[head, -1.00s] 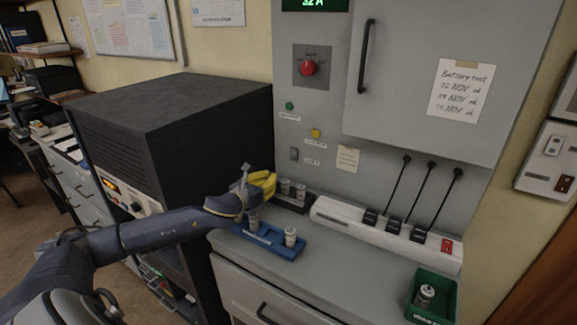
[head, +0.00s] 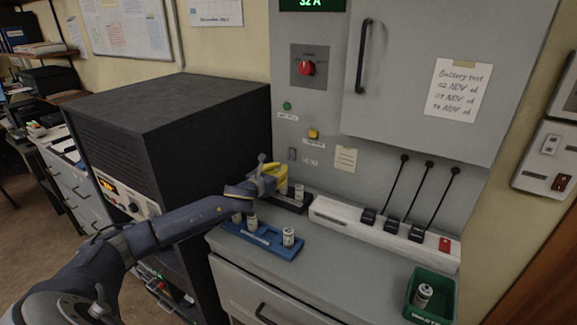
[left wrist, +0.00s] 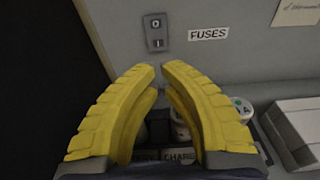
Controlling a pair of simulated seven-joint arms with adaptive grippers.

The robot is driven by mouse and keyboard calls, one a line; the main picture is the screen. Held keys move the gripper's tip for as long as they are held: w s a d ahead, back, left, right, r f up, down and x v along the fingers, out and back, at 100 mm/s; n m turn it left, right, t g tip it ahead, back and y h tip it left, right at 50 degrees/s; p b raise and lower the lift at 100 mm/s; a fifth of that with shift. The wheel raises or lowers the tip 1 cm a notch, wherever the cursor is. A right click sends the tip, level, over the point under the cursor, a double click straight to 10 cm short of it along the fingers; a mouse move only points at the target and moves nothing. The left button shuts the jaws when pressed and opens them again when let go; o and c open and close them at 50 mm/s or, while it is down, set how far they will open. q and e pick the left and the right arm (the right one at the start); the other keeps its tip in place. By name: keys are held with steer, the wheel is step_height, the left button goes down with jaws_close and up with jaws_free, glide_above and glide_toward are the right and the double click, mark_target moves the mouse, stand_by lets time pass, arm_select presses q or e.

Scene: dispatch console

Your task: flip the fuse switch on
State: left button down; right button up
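The fuse switch (head: 292,154) is a small dark grey rocker low on the grey console panel. In the left wrist view the switch (left wrist: 155,32) has a round mark above and a bar mark below, left of a FUSES label (left wrist: 208,34). I cannot tell which side is pressed in. My left gripper (left wrist: 159,66) has yellow ribbed fingers, tips nearly meeting, with nothing held between them. The tips appear just below the switch in that view, with a gap in the picture. In the head view the left gripper (head: 281,172) is below the switch. My right gripper is out of view.
Below are a black charger (head: 292,207) and a blue tray (head: 262,241), both with batteries. A white power strip (head: 340,218) with plugs runs right. A green bin (head: 420,312) holds a battery. A red knob (head: 306,68) and yellow button (head: 313,134) are on the panel.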

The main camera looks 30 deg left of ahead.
mark_target(292, 162)
arm_select(q)
steer(key=shift+w+a+f, duration=0.1)
steer(key=shift+w+f, duration=0.05)
steer(key=shift+w, duration=1.25)
steer(key=shift+w+f, duration=0.15)
steer(key=shift+w, duration=1.25)
steer(key=shift+w, duration=0.5)
steer(key=shift+f, duration=0.15)
steer(key=shift+s, duration=0.1)
steer(key=shift+s+r, duration=0.25)
steer(key=shift+s, duration=1.7)
steer(key=shift+s+r, duration=0.25)
steer(key=shift+s, duration=1.75)
steer(key=shift+s+r, duration=0.25)
steer(key=shift+s, duration=1.7)
